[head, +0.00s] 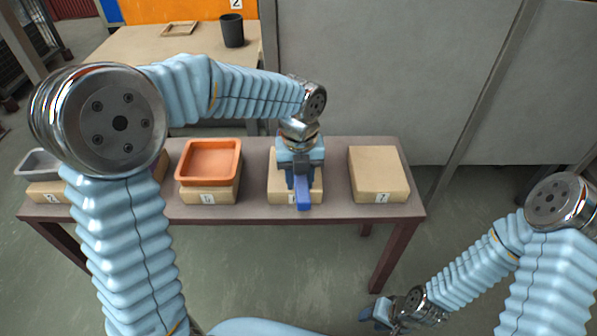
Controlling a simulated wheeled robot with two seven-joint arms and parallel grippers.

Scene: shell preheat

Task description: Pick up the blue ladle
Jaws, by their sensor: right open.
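The blue ladle (304,198) is at a cardboard box on the table. Only a blue part, likely its handle, shows, pointing toward the front; the rest is hidden under my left gripper. My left gripper (300,178) reaches in from the left and points down right over the ladle. I cannot tell whether its fingers are apart or closed on it. My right gripper (374,314) is open and low at the bottom, in front of the table and away from the ladle.
The brown table (255,212) carries a row of numbered boxes. An orange tray (209,161) sits on one box and a grey tray (40,163) on the far left one. The right box (377,172) is bare. A black cup (232,31) stands on a back table.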

